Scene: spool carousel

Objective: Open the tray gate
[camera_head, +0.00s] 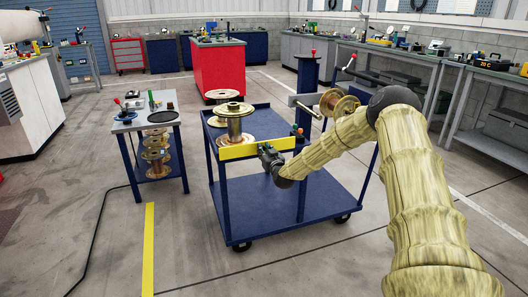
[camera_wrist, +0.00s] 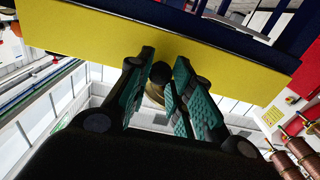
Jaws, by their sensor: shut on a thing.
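The tray gate (camera_head: 238,151) is a flat yellow bar along the near edge of the blue cart's upper tray. It stands upright across that edge, and it fills the upper part of the wrist view (camera_wrist: 90,45). My gripper (camera_head: 267,152) is at the near face of the gate, right of its middle. In the wrist view the green-padded fingers (camera_wrist: 164,68) are closed around a dark round knob (camera_wrist: 160,73) in front of the yellow bar. A small orange and green part (camera_head: 298,131) sits at the gate's right end; its details are too small to tell.
A brass spool (camera_head: 234,122) stands on the tray behind the gate. The blue cart (camera_head: 265,208) has a wide lower shelf. A post with a spool on a side arm (camera_head: 336,104) rises at right. A small table (camera_head: 143,123) stands left. Floor in front is clear.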

